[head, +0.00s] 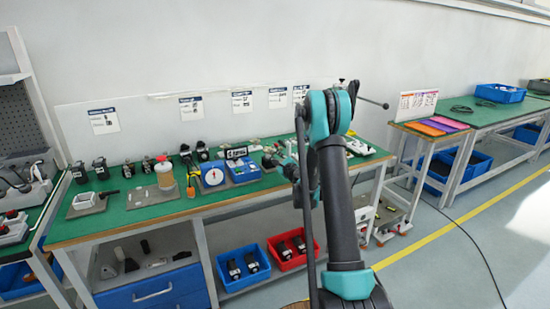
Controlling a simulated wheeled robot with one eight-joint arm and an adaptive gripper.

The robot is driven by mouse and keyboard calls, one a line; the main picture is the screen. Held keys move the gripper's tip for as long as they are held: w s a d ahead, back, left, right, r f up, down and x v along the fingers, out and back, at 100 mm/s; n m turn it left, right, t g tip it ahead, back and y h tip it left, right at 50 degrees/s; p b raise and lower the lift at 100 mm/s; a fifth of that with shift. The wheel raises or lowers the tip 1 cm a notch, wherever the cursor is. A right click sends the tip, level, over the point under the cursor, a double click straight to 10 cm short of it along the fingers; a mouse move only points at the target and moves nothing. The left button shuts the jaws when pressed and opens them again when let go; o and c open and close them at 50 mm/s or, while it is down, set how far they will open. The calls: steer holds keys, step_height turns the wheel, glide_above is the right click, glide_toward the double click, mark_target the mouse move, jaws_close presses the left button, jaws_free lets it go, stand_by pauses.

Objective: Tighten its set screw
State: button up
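The set screw and the part it belongs to cannot be made out at this distance. Several small dark motor-like or coder-like units stand on the green bench top (140,222), among them a dark unit (101,168) at the left. My arm rises in the middle of the head view and bends at teal joints. My arm hides part of the bench's right side.
A round white dial (213,177), a blue tray (242,170) and an amber jar (165,177) stand on the bench. Below are a blue bin (243,268) and a red bin (291,249). A second green table (484,112) is at right, with open floor before it.

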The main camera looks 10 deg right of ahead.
steer(key=o, duration=0.3)
steer(key=shift+o, duration=0.2)
steer(key=shift+v, duration=3.8)
